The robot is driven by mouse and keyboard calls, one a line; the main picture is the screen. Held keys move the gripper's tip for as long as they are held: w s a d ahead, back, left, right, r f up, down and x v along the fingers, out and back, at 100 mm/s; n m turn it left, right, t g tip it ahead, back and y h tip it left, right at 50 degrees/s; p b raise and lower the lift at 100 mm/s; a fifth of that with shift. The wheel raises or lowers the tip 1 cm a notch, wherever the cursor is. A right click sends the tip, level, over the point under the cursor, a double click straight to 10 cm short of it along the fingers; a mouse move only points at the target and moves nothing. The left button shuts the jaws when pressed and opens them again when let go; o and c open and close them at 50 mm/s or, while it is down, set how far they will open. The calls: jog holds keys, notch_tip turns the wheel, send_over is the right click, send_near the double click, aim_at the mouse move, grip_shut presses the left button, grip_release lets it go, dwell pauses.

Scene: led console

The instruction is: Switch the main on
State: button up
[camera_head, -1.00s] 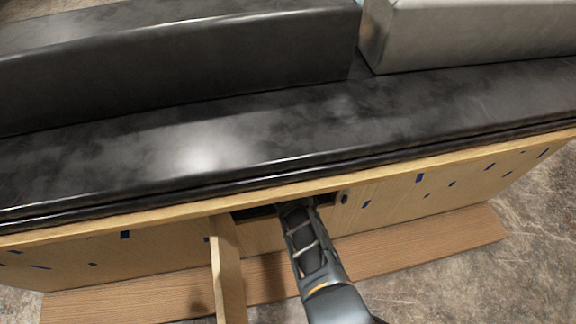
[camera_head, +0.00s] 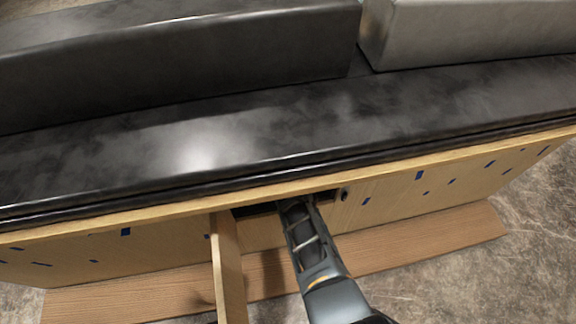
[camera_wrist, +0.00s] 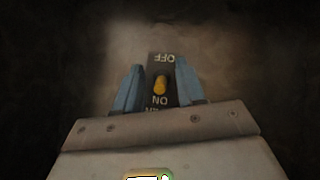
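In the wrist view a switch plate (camera_wrist: 158,66) has a yellow toggle lever (camera_wrist: 160,85) in its middle. The upside-down word OFF is at the top of the plate and ON is below the lever. I cannot tell for sure which way the lever leans. My gripper (camera_wrist: 159,70) has its two blue fingers apart, one on each side of the plate, with the lever between them and no clear contact. In the head view my gripper reaches into the opening (camera_head: 258,211) in the wooden console front, and its fingertips and the switch are hidden there.
An open wooden door (camera_head: 228,270) stands out just left of my arm. The dark console top (camera_head: 330,135) overhangs the opening. A wooden ledge (camera_head: 430,252) runs along the bottom of the front panel (camera_head: 440,180).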

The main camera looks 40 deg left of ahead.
jog(key=p+v, duration=0.4)
jog(key=v, duration=0.3)
jog(key=shift+s+d+r+p, duration=0.2)
jog(key=shift+s+p, duration=0.05)
jog(key=shift+p, duration=0.1)
dwell(0.4)
